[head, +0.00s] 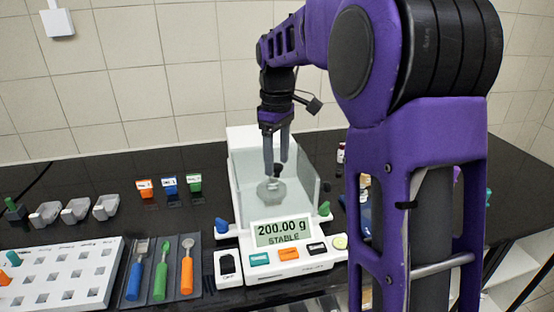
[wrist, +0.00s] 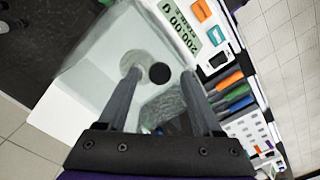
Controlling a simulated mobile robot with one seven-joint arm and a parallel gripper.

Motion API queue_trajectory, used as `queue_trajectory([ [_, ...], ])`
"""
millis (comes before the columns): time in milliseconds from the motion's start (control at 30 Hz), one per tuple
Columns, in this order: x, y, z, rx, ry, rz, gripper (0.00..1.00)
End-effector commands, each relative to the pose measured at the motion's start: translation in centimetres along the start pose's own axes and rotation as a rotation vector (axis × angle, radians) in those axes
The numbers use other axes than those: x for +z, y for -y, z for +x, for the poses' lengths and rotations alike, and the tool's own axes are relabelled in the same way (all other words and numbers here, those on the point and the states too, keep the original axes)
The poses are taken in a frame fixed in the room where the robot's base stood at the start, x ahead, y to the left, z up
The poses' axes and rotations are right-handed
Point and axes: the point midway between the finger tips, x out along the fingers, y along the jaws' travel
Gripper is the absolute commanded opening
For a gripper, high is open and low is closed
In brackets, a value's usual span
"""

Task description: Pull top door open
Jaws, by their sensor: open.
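A white balance (head: 291,263) with a clear glass draft shield (head: 305,185) stands on the black bench, and its display reads 200.00 g STABLE. My gripper (head: 276,166) points down over the shield with its fingers apart. A small dark round knob (head: 279,170) shows near the fingertips. In the wrist view the knob (wrist: 160,74) appears between the two fingertips (wrist: 159,80), with no clear contact. A grey round piece (head: 271,190) shows through the glass below. The top door's edges are hard to make out in the clear glass.
Left of the balance lie a dark tray with tools (head: 160,268) and a white rack (head: 62,276). Grey scoops (head: 75,210) and small labelled orange, blue and green pieces (head: 169,184) stand behind. Blue and green side knobs (head: 222,226) flank the shield.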

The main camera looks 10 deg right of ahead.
Motion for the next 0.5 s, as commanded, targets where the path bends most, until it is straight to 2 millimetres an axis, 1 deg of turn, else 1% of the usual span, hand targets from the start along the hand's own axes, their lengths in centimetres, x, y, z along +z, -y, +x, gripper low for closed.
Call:
queue_trajectory([
  [133, 0.00, -0.02, 0.65, 0.001, -0.001, 0.000, 0.67],
  [367, 0.00, -0.02, 0.69, 0.001, -0.001, 0.000, 0.67],
  [467, 0.00, -0.02, 0.68, 0.001, -0.001, 0.000, 0.51],
  [500, 0.00, -0.02, 0.67, 0.001, -0.001, 0.000, 0.43],
])
